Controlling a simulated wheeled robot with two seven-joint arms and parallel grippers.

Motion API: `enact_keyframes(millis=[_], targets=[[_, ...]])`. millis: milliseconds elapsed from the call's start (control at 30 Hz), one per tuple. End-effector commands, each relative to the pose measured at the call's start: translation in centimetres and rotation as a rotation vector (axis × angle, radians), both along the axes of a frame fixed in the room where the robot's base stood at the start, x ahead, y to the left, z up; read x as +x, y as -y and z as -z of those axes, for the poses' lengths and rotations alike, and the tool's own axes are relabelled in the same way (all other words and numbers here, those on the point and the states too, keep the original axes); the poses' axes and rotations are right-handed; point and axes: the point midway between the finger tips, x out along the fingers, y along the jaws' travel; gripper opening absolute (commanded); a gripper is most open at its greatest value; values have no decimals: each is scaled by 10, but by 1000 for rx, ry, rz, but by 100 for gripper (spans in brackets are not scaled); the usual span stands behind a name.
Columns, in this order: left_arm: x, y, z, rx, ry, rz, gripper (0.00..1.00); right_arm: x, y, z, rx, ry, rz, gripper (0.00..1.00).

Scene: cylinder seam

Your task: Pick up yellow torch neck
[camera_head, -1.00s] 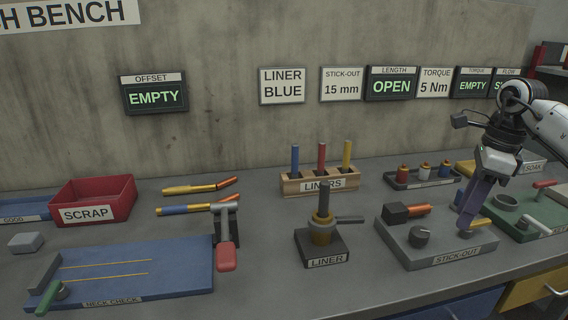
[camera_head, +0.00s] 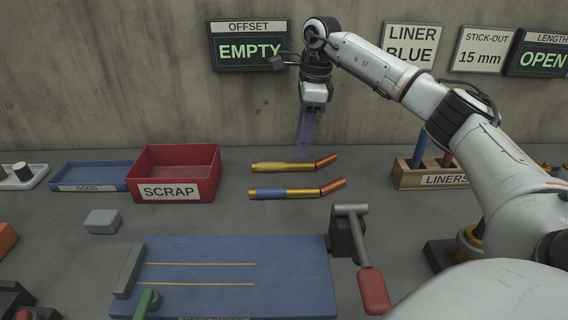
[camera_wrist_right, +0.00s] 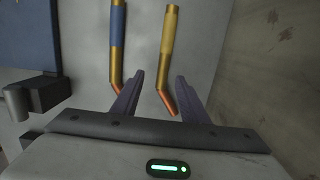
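The yellow torch neck (camera_head: 285,167) lies on the bench, a yellow tube with a bent copper tip pointing right. It also shows in the right wrist view (camera_wrist_right: 168,42). A second neck with a blue band (camera_head: 270,194) lies parallel in front of it. My right gripper (camera_head: 304,152) points down above the bench by the yellow neck's copper end. In the right wrist view its two purple fingers (camera_wrist_right: 157,84) are apart, with the yellow neck's copper tip showing between them and nothing gripped. My left gripper is not in view.
A red SCRAP bin (camera_head: 170,192) and a blue GOOD tray (camera_head: 88,187) stand left of the necks. A blue NECK CHECK board (camera_head: 290,275) with a red-handled lever (camera_head: 373,290) is in front. The LINERS rack (camera_head: 405,178) stands to the right.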

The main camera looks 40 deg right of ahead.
Motion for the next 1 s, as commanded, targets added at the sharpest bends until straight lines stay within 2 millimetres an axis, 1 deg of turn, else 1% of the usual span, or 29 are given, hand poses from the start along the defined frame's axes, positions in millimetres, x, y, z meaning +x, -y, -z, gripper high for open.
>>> enact_keyframes(millis=[33,267,433,533,633,833,967,1000], targets=[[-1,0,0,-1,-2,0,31,1,-2,7,0,-1,-2,40],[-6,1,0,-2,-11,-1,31,6,-4,24,1,-1,-4,40],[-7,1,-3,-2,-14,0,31,11,-2,51,1,-3,-6,40],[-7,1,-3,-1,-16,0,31,12,-3,62,1,-1,-6,40],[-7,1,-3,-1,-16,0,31,12,-4,67,1,0,-5,40],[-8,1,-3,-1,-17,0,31,12,-4,67,1,2,-5,40],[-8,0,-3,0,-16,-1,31,12,-4,67,1,2,-5,18],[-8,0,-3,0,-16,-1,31,12,-4,67,1,2,-5,11]])
